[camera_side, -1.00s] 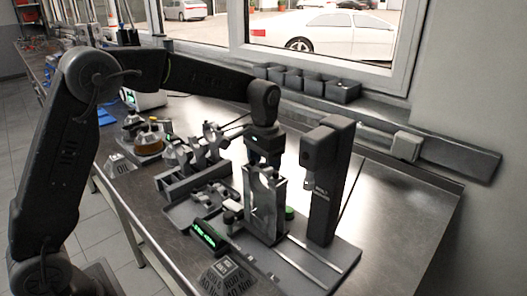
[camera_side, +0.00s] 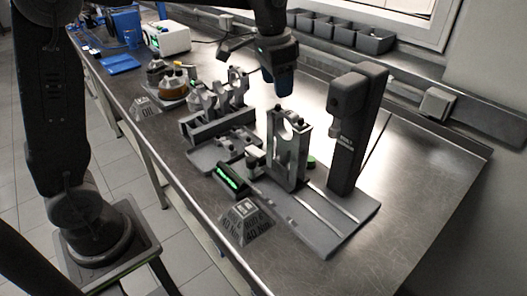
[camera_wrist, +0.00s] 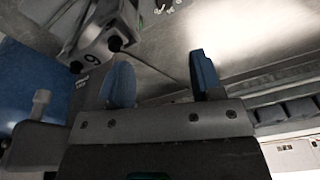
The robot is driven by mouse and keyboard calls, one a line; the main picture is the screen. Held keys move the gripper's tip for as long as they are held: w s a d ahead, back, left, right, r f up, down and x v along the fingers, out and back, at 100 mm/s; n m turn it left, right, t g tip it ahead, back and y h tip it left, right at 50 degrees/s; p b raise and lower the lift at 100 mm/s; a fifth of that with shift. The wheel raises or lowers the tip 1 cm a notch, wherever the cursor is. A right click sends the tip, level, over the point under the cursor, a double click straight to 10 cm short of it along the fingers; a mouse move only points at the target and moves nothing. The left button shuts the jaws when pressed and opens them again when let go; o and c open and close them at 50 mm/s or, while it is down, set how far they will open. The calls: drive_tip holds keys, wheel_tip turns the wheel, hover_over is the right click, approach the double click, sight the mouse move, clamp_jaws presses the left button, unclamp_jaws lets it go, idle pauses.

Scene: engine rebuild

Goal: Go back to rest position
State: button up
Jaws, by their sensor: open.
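My gripper (camera_side: 278,82) is raised above the bench in the side view. It is above and a little behind the upright grey fixture (camera_side: 290,160) with a round opening at its top, and clear of it. In the wrist view my gripper (camera_wrist: 162,82) shows two blue fingers spread apart with nothing between them. Below the fingers, that view has the wide grey gripper body. A grey block marked with a 9-like sign and dark round knobs (camera_wrist: 98,38) appears beyond the left finger.
A dark post (camera_side: 352,130) stands right of the fixture on a grey base plate (camera_side: 330,225). A cradle with grey parts (camera_side: 218,115), a green-lit display (camera_side: 230,178) and an oil tray (camera_side: 172,90) are to the left. Dark bins (camera_side: 340,32) line the window. The bench's right side is clear.

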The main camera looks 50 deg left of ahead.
drive_tip(key=s+f+n+t, duration=0.2)
drive_tip(key=s+n+t, duration=0.1)
drive_tip(key=s, duration=2)
drive_tip(key=shift+s+d+n+t, duration=0.2)
drive_tip(key=shift+n+t, duration=0.1)
drive_tip(key=shift+t, duration=0.1)
